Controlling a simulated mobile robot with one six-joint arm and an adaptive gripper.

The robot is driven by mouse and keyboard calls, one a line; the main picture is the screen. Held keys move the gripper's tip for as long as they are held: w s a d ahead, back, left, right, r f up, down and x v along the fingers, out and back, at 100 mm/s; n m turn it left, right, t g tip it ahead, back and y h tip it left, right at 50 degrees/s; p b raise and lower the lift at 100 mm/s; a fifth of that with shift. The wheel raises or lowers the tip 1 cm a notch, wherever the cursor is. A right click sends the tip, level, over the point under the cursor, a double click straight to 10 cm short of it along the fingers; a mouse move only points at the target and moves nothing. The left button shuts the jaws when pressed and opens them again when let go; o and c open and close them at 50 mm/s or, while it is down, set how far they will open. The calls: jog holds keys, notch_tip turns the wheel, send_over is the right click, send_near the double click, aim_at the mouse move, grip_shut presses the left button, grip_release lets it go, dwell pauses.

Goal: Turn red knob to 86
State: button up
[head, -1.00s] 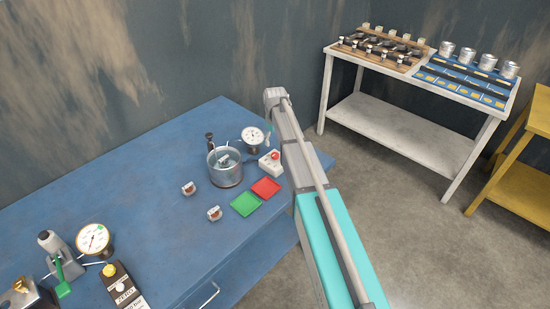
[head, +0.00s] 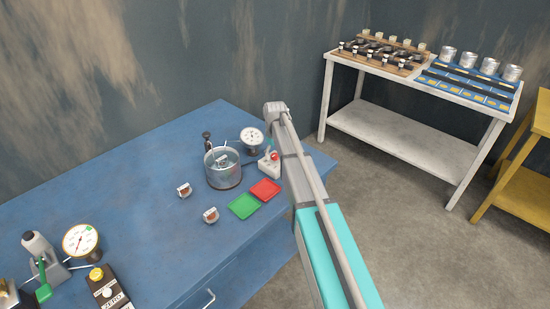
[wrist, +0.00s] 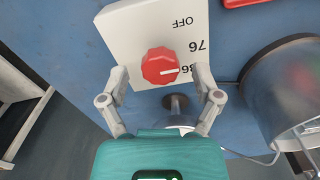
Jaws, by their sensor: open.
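The red knob (wrist: 160,66) sits on a white box (wrist: 130,28) marked OFF, 76 and 86 in the wrist view. Its white pointer line points right, toward the 86, which is partly covered by my right finger. My gripper (wrist: 160,74) is open, with one finger on each side of the knob and a visible gap to it on both sides. In the head view, the red knob (head: 275,156) and its box stand at the far right end of the blue bench, partly behind my arm; my gripper is hidden there.
A glass beaker (head: 223,174) and a dial gauge (head: 251,138) stand left of the box. Green (head: 243,206) and red (head: 265,190) trays lie in front. A clear vessel (wrist: 290,90) is close on the right in the wrist view.

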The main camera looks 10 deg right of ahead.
jog(key=shift+f, duration=0.15)
grip_shut()
dwell(0.5)
jog(key=shift+m, duration=0.4)
jog(key=m, duration=0.3)
jog(key=shift+d+m, duration=0.1)
jog(key=shift+m, duration=2.3)
